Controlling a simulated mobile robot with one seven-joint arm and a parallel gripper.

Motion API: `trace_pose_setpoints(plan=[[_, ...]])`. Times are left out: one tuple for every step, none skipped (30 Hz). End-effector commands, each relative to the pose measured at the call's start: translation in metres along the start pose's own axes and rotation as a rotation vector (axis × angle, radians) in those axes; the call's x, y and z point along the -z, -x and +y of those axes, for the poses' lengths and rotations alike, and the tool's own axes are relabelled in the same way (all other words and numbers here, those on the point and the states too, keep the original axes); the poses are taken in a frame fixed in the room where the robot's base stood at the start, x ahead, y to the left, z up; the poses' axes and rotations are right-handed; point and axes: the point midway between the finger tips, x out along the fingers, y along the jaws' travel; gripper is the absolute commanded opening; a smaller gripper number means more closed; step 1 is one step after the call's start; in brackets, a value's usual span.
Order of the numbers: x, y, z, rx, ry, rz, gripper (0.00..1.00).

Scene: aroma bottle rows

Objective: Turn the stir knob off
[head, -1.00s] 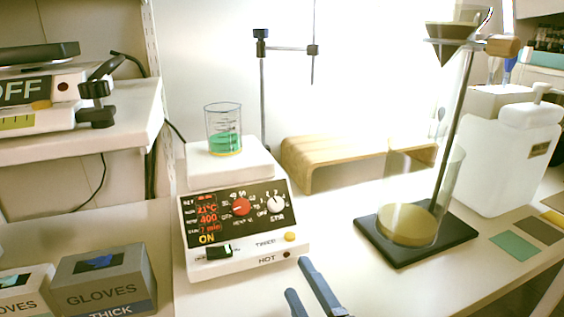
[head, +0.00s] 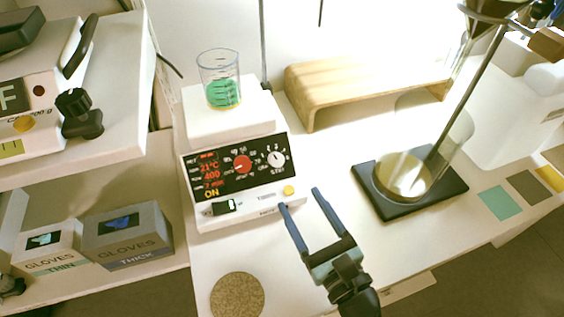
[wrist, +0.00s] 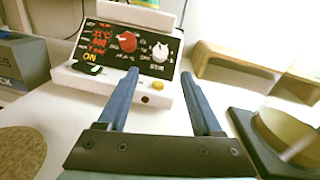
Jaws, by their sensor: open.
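The white hot plate stirrer (head: 235,213) stands on the bench with its black control panel facing me. The white stir knob (head: 277,159) is at the panel's right, above the word STIR; it also shows in the wrist view (wrist: 160,52). A red knob (head: 242,165) sits to its left, and the red display reads 21°C and 400, with ON below. A beaker of green liquid (head: 222,93) stands on the plate. My gripper (head: 300,198) is open and empty, in front of the stirrer's lower right corner, apart from the knob; it also shows in the wrist view (wrist: 170,75).
A yellow button (head: 289,190) is below the stir knob. A funnel stand on a black base (head: 452,183) is at the right, a wooden riser (head: 340,82) behind. A cork mat (head: 237,297) lies in front, glove boxes (head: 127,238) at left.

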Motion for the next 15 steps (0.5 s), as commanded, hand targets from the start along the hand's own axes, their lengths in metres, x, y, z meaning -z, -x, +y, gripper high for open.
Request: trace_pose_setpoints(plan=[[0.000, -0.013, 0.000, -0.003, 0.003, -0.003, 0.67], [0.000, -0.019, 0.001, -0.004, 0.004, -0.003, 0.67], [0.000, -0.028, 0.000, -0.003, 0.003, -0.003, 0.67], [0.000, -0.035, 0.000, -0.003, 0.004, -0.003, 0.67], [0.000, -0.041, 0.001, -0.003, 0.004, -0.003, 0.67], [-0.001, -0.049, 0.001, -0.003, 0.005, -0.003, 0.67], [0.000, -0.055, 0.000, -0.003, 0.004, -0.002, 0.67], [0.000, -0.060, 0.000, -0.002, 0.004, -0.003, 0.67], [0.000, -0.067, 0.001, -0.003, 0.004, -0.002, 0.67], [0.000, -0.071, 0.000, -0.002, 0.005, -0.002, 0.67], [0.000, -0.075, 0.000, -0.001, 0.005, -0.002, 0.67], [0.000, -0.080, 0.000, -0.001, 0.004, -0.001, 0.67], [0.000, -0.084, 0.000, -0.002, 0.003, -0.001, 0.67], [0.000, -0.086, 0.000, -0.002, 0.003, -0.001, 0.67], [0.000, -0.089, 0.000, -0.001, 0.004, -0.001, 0.67]])
